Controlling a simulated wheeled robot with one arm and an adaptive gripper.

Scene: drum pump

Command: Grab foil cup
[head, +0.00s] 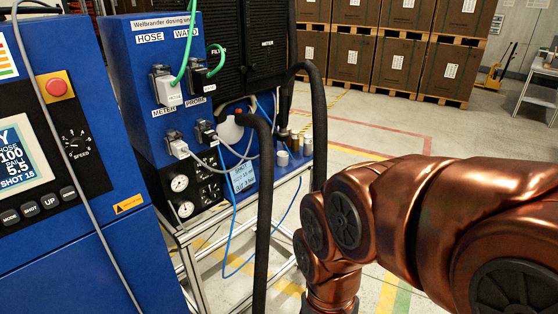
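Several small cup-like cylinders stand close together on the blue ledge (266,178) at the right end of the dosing unit. A pale silvery one (282,158) is at the front, a greyish one (308,146) at the right and a tan one (294,141) behind. They are too small to tell which is the foil cup. My gripper is not in view. My copper arm fills the lower right and runs out of the bottom edge, right of the ledge.
A black hose (265,220) hangs in front of the stand, and another (318,110) arches beside the cylinders. Blue and grey cables loop below the ledge. A blue control cabinet (70,150) stands at left. Boxed pallets (400,62) line the back; open floor lies between.

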